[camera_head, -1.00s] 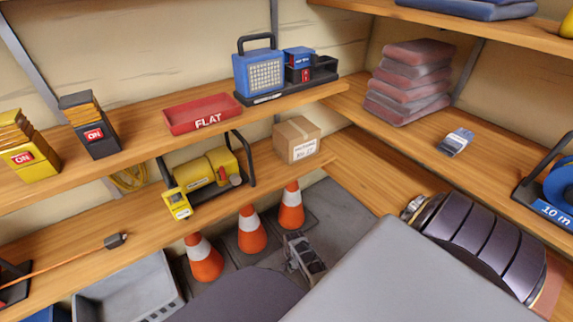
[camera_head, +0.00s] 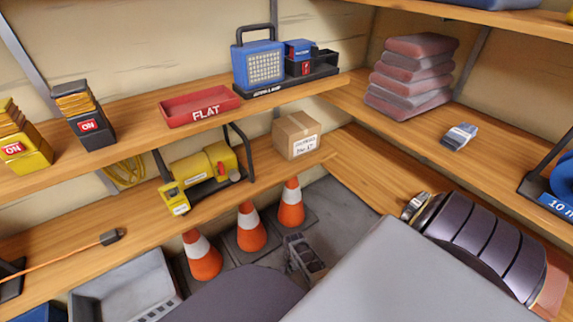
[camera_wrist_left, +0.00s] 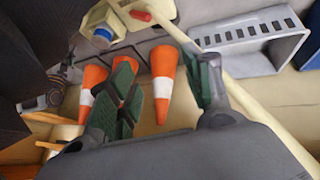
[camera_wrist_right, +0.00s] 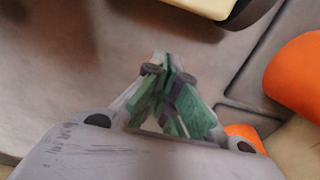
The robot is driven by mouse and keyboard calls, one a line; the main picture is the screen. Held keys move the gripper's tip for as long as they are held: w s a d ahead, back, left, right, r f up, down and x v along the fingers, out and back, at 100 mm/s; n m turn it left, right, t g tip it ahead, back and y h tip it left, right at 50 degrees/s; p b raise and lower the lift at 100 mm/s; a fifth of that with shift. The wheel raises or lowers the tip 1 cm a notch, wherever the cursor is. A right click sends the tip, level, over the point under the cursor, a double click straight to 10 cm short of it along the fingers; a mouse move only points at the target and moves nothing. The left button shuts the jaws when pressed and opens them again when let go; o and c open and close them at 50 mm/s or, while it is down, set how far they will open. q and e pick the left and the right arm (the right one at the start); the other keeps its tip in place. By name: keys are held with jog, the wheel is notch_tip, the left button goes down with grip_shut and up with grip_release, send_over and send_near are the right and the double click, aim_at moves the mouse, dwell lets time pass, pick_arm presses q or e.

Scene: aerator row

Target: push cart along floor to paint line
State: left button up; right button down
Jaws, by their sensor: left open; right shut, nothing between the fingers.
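I cannot make out a whole cart or a paint line in any view. A cream body with a dark rounded edge (camera_wrist_right: 218,10) is cut off by the top of the right wrist view; I cannot tell if it is the cart. My right gripper (camera_wrist_right: 166,66) is shut and empty above the grey floor (camera_wrist_right: 90,75). In the head view a grey gripper (camera_head: 296,240), apparently the right one, is low beside the cones, partly hidden by my grey arm. My left gripper (camera_wrist_left: 163,82) is open, with orange cones showing beyond its green-padded fingers.
Several orange-and-white cones (camera_head: 251,228) stand on dark bases below the shelf. A grey crate (camera_head: 122,288) is left of them. Shelves above hold a red tray (camera_head: 199,106), a yellow machine (camera_head: 206,168) and a cardboard box (camera_head: 297,136). Some grey floor (camera_head: 345,212) is clear right of the cones.

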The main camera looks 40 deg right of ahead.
jog(key=shift+f+b, duration=2.15)
jog(key=shift+f, duration=1.1)
pick_arm(q)
notch_tip(320, 180, down, 7)
jog(key=d+t+h+b, duration=0.1)
jog(key=shift+w+d+f+n, duration=0.2)
jog(key=shift+w+n, duration=0.05)
jog(key=shift+n, duration=0.05)
pick_arm(e)
jog(key=shift+w+a+r, duration=0.1)
jog(key=shift+w+a, duration=0.1)
jog(key=shift+a, duration=1.8)
pick_arm(q)
jog(key=shift+r, duration=0.1)
